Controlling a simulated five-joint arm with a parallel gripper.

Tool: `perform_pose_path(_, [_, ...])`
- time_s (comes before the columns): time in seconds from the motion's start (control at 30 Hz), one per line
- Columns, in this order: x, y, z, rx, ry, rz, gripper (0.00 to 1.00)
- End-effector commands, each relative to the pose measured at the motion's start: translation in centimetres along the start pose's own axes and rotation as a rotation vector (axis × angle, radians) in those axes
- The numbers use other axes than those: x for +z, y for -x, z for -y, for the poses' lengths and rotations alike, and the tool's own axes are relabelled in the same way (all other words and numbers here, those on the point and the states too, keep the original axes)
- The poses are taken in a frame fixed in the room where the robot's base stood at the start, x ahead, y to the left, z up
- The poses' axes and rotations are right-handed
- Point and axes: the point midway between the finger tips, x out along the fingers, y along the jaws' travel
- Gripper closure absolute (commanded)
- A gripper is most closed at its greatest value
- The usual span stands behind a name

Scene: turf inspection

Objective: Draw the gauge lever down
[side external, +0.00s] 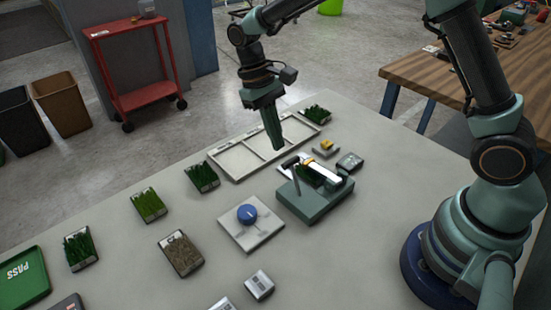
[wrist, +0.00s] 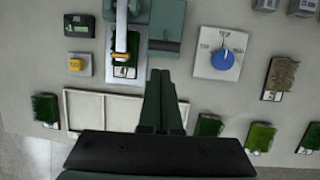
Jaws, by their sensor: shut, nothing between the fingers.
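The green gauge (side external: 318,200) stands on the table right of centre. It has a pale lever bar (side external: 326,172) with an orange-yellow end, which also shows in the wrist view (wrist: 121,40). From above, the bar lies over a turf sample (wrist: 133,46) at the gauge's edge. Whether the bar touches the turf, I cannot tell. My gripper (side external: 277,148) points down, shut and empty, above the table on the far left side of the gauge, apart from the lever. In the wrist view my shut fingers (wrist: 160,80) are right of the lever's end.
A white divided tray (side external: 243,158) lies behind the gauge. A blue dial (side external: 247,213) on a white plate sits left of it. A yellow button block (side external: 326,148) and a small dark display box (side external: 350,162) stand beyond it. Several turf samples are spread leftward, with bare table between.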

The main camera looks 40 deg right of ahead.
Motion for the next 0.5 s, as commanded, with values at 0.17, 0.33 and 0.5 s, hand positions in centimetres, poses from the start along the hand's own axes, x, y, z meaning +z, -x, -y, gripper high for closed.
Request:
perform_pose_path(0.17, [-0.8,3.5,-0.2,-0.004,0.002,-0.003,1.0])
perform_pose_path(0.33, [-0.8,7.1,-0.5,-0.005,0.002,-0.002,1.0])
perform_pose_path(0.5, [-0.8,9.5,-0.7,-0.006,0.002,0.0,1.0])
